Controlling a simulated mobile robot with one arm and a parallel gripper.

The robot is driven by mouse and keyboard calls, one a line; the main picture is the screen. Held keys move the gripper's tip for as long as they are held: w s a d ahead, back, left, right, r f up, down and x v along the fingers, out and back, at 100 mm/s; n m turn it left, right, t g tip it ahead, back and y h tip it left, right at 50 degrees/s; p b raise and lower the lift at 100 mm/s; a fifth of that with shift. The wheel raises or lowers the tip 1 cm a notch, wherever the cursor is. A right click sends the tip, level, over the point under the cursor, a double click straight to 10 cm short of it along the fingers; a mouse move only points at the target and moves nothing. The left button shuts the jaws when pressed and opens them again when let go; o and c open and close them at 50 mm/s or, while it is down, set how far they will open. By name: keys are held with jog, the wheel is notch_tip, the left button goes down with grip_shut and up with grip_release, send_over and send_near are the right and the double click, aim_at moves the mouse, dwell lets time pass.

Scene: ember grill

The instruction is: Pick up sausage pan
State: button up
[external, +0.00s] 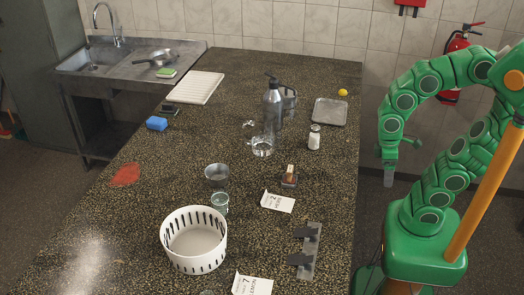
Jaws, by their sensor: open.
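My gripper (388,178) hangs from my green arm at the right, beyond the right edge of the long table, pointing down. It is open and empty, apart from everything on the table and far from the pan. Its fingertips are small and hard to make out.
The speckled table (110,215) lies between my gripper and the sink counter (130,72). A fire extinguisher (457,45) hangs behind my arm.

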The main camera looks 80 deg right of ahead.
jog(key=w+d+t, duration=0.1)
jog(key=w+d, duration=0.2)
jog(key=w, duration=1.3)
send_over(290, 168)
jog(key=shift+t+h, duration=0.3)
jog(key=shift+t, duration=0.1)
jog(key=f, duration=0.5)
jog(key=shift+a, duration=0.3)
jog(key=shift+w+f, duration=0.2)
jog(key=shift+f, duration=0.25)
jog(key=shift+s+d+f, duration=0.1)
jog(key=shift+s+f, duration=0.05)
jog(key=shift+f, duration=1.65)
jog(key=shift+s+d+f, duration=0.1)
jog(key=shift+f, duration=1.7)
jog(key=shift+c, duration=0.3)
jog(key=c, duration=1.2)
